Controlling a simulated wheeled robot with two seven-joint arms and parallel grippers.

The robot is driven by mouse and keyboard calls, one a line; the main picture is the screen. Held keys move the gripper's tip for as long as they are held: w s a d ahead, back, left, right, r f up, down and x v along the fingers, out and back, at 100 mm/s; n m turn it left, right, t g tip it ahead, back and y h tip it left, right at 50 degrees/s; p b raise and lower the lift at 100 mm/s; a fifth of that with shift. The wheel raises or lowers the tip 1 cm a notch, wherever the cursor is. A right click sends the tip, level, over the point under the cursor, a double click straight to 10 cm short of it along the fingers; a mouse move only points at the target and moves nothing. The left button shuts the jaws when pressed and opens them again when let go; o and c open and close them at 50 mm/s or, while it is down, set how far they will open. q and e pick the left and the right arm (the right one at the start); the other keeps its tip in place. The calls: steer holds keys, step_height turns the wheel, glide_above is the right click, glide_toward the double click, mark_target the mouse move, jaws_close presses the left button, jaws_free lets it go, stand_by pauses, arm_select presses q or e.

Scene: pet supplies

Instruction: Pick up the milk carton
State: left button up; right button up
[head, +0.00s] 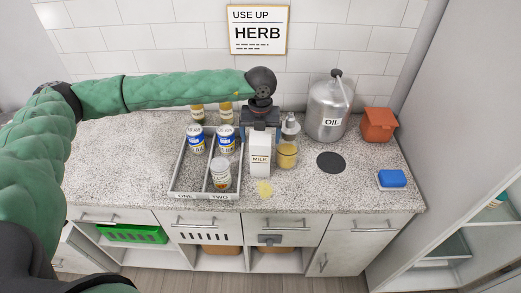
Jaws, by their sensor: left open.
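The white milk carton (259,163), labelled MILK, stands upright on the speckled counter just right of the divided tray. My left arm reaches in from the left, and its gripper (261,133) is over the top of the carton, pointing down. The gripper is open, with its fingers around or just above the carton's top; I cannot tell whether they touch it. The carton's top is partly hidden by the gripper. My right gripper is not in view.
A tray (239,190) marked ONE and TWO holds several jars and cans. An oil can (328,108), orange pot (379,124) and blue sponge (392,178) stand further right. The counter's left is clear.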

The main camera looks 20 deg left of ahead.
arm_select(q)
steer(key=c, duration=1.9)
jaws_close()
